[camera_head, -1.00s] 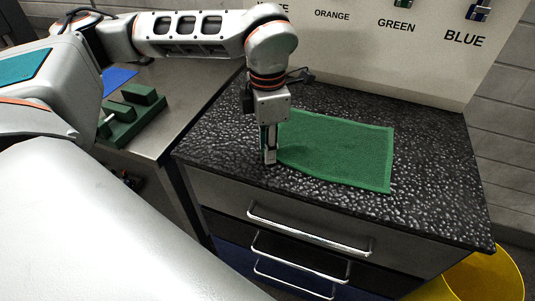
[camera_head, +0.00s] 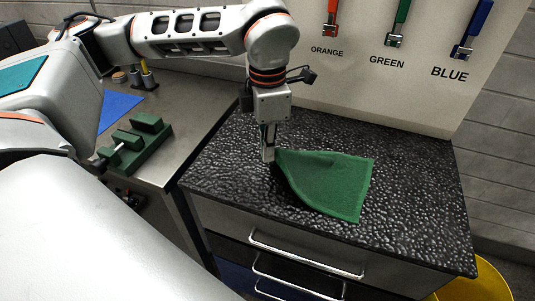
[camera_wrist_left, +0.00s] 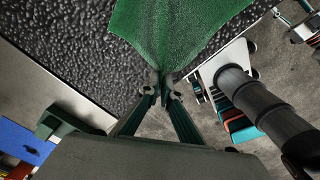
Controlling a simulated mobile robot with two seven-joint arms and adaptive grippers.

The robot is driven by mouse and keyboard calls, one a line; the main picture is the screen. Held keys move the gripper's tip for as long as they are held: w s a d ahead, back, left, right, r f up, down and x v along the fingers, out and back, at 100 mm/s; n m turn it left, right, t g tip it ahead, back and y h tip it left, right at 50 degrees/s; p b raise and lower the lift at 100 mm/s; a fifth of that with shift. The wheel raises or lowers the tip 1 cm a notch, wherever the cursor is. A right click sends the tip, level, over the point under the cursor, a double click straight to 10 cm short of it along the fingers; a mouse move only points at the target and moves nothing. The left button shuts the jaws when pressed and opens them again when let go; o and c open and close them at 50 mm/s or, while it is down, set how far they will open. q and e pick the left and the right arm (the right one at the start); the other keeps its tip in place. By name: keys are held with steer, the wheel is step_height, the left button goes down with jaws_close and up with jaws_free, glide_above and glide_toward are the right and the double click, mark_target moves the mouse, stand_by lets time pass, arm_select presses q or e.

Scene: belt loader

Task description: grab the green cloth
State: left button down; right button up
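The green cloth (camera_head: 330,184) lies on the dark speckled top of the drawer cabinet, with its left end drawn up to a bunched corner at my left gripper (camera_head: 268,157). In the left wrist view the cloth (camera_wrist_left: 172,32) narrows to a point between the two fingertips of my left gripper (camera_wrist_left: 163,90), which are closed together on it. The far right part of the cloth still rests on the top. My right gripper is not in either view.
The speckled cabinet top (camera_head: 420,220) is clear around the cloth. A steel bench (camera_head: 190,105) with a green block fixture (camera_head: 140,148) stands at left. A panel with hanging orange, green and blue tools (camera_head: 400,50) rises behind. A yellow bin (camera_head: 480,284) is at lower right.

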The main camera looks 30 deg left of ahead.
arm_select(q)
step_height(320, 180, up, 29)
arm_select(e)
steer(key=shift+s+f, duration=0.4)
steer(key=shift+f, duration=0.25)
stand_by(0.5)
